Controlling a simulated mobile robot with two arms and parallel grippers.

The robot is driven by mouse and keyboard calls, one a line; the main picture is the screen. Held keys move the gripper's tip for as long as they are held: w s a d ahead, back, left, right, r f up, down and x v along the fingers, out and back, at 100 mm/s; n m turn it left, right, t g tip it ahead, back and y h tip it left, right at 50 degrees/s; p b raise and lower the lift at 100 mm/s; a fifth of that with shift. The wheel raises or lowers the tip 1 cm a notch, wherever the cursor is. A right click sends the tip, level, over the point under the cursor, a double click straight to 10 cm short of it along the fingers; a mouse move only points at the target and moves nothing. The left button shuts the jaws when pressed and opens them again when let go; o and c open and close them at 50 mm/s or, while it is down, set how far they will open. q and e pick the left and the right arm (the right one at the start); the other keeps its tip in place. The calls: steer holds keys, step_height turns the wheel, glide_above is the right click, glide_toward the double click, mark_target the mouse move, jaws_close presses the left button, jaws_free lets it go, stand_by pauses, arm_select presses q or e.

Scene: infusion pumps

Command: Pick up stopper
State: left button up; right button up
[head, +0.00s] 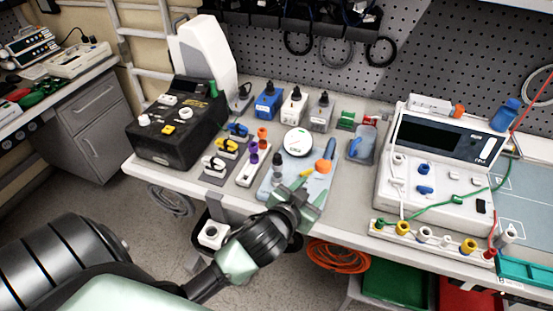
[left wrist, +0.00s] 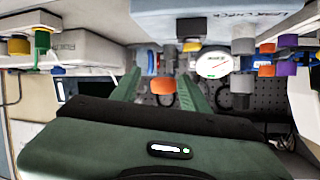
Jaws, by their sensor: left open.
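My left gripper (head: 301,190) is open at the front edge of a light blue tray (head: 267,190). In the left wrist view the gripper (left wrist: 160,92) has its two green fingers apart, with an orange round-ended piece (left wrist: 162,87) visible between them and nothing clearly held. In the head view an orange-and-blue piece (head: 325,163) lies on the tray's right side. Dark grey stopper-like pieces (head: 277,160) stand on its left side, and they also show in the left wrist view (left wrist: 242,91). I cannot tell which piece is the stopper. The fingers partly hide the tray's front.
A round white gauge (head: 298,142) sits at the tray's back. A rack with purple and orange caps (head: 253,160) and a black pump (head: 175,125) stand left. A white pump (head: 440,145) stands right.

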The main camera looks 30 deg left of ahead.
arm_select(q)
steer(key=w+d+r+m+t+h, duration=0.3)
steer(key=d+r+m+h, duration=0.15)
steer(key=r, duration=0.45)
steer(key=w+d+r+m+t+h, duration=0.3)
steer(key=w+d+r+h, duration=0.15)
steer(key=r, duration=0.55)
steer(key=s+d+r+m+g+h, duration=0.2)
steer(key=s+d+m+g+h, duration=0.3)
steer(key=d+m+g+h, duration=0.7)
steer(key=n+g+y, duration=0.2)
steer(key=g+y, duration=0.6)
steer(key=y, duration=1.2)
glide_above(277, 155)
steer(key=f, duration=0.8)
steer(key=shift+w+d+f, duration=0.1)
steer(key=shift+d+f, duration=0.2)
steer(key=shift+f, duration=0.05)
steer(key=shift+a+f+y, duration=0.15)
steer(key=shift+a+y, duration=0.1)
steer(key=shift+y, duration=0.05)
steer(key=f+p, duration=0.3)
steer(key=f, duration=0.3)
steer(key=shift+s+f, duration=0.2)
steer(key=shift+f, duration=0.45)
jaws_close()
arm_select(e)
step_height(277, 155, up, 3)
steer(key=shift+d+r, duration=0.15)
steer(key=shift+r, duration=0.05)
